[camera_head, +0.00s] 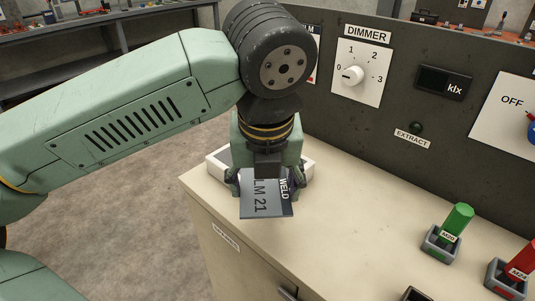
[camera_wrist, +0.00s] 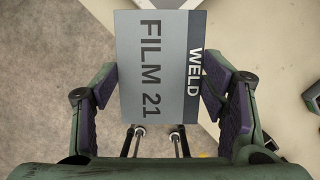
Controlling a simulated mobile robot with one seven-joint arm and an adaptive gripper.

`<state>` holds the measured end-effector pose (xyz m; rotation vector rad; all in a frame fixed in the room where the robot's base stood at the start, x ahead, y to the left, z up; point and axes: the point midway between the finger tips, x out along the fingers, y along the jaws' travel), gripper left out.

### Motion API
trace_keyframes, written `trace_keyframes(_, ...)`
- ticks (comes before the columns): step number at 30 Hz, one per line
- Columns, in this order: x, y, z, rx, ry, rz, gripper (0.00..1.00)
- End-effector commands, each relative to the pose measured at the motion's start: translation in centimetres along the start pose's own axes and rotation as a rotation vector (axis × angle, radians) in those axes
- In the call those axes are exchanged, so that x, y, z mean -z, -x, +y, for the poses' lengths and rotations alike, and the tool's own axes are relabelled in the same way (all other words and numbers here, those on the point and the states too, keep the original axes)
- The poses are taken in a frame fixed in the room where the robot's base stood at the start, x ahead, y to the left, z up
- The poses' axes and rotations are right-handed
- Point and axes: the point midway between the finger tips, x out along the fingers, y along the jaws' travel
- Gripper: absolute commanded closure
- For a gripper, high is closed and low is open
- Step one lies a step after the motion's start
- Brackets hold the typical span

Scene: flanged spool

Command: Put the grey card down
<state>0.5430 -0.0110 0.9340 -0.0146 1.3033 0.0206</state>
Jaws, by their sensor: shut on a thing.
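The grey card (camera_head: 262,202) is a flat card with "FILM 21" on its light grey part and "WELD" in white on a darker strip. My gripper (camera_head: 262,186) is shut on it and holds it near the counter's left edge in the head view. In the wrist view the card (camera_wrist: 160,65) stretches out between the two purple-padded fingers of my gripper (camera_wrist: 160,92), with grey floor and part of the counter behind it. I cannot tell the exact height of the card above the counter.
A white tray or box (camera_head: 305,170) sits on the beige counter (camera_head: 350,235) behind my gripper, partly hidden. A green piece (camera_head: 457,221) and a red piece (camera_head: 520,262) stand in holders at the right. A dark panel with a dimmer dial (camera_head: 352,75) rises behind. The counter's middle is clear.

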Motion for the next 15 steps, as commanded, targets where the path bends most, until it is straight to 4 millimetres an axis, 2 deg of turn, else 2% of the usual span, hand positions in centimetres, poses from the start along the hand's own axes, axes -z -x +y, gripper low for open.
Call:
trace_keyframes(5, -1.9, -0.2, 0.2, 0.007, -0.024, -0.001, 0.62)
trace_keyframes(15, -10.4, -3.3, 0.3, 0.007, -0.022, 0.001, 0.62)
